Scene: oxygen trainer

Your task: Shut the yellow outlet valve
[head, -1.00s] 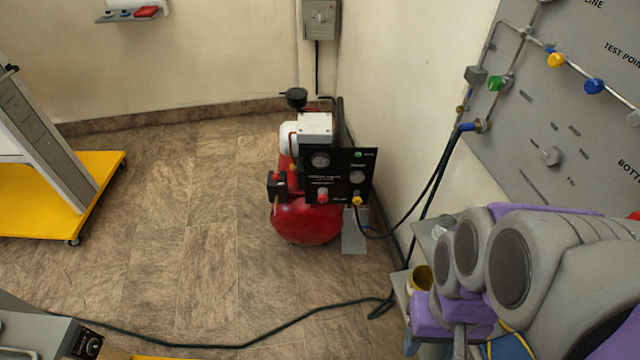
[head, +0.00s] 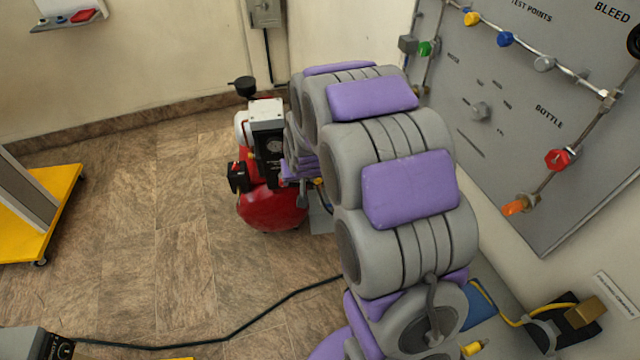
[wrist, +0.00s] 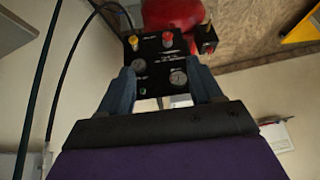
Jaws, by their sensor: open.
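In the wrist view the panel (wrist: 158,58) appears upside down, with two gauges, a red knob (wrist: 167,39) and the yellow outlet valve (wrist: 133,42). My gripper (wrist: 160,70) is open and empty, its fingers to either side of the gauges in the picture. The yellow valve lies beyond the finger on the picture's left. The remaining gap to the panel is hard to judge.
A wall panel (head: 510,100) with pipes and coloured valves stands at right. A dark hose (head: 215,335) crosses the floor. A yellow cart base (head: 45,215) is at left. Open floor lies left of the compressor.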

